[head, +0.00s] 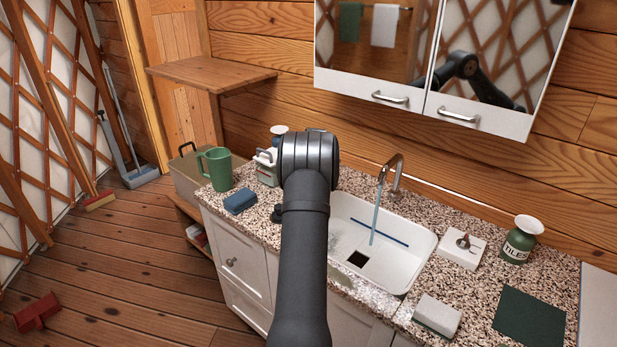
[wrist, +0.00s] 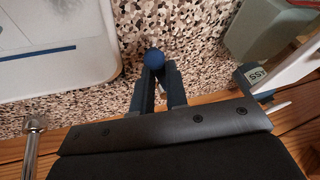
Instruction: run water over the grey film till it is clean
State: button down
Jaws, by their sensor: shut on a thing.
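The white sink (head: 405,262) is set in the speckled counter, with a dark square drain in its floor. Faint greyish film (head: 345,240) seems to show on the basin's left part, but its extent is unclear. Water (head: 375,215) runs from the metal tap (head: 392,175) into the basin, near a dark blue strip (head: 392,234). In the wrist view, my gripper (wrist: 157,80) is shut on a round blue knob (wrist: 154,58) above the counter beside the sink (wrist: 60,85). In the head view my arm hides the gripper's fingers.
A white block with a knob (head: 464,248), green bottle (head: 522,240), sponge (head: 437,315) and dark green mat (head: 530,318) lie to the right. A mirrored cabinet hangs above.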

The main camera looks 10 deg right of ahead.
jog(key=shift+s+d+n, duration=0.1)
jog(key=shift+d+n, duration=0.15)
jog(key=shift+n, duration=0.15)
jog(key=c, duration=1.4)
grip_release()
jog(key=shift+c, duration=0.2)
jog(key=v, duration=1.7)
jog(key=shift+d, duration=0.2)
jog(key=shift+r, duration=0.15)
jog(key=x, duration=1.7)
jog(key=shift+a+f, duration=0.2)
jog(key=shift+a, duration=0.05)
jog(key=shift+r, duration=0.1)
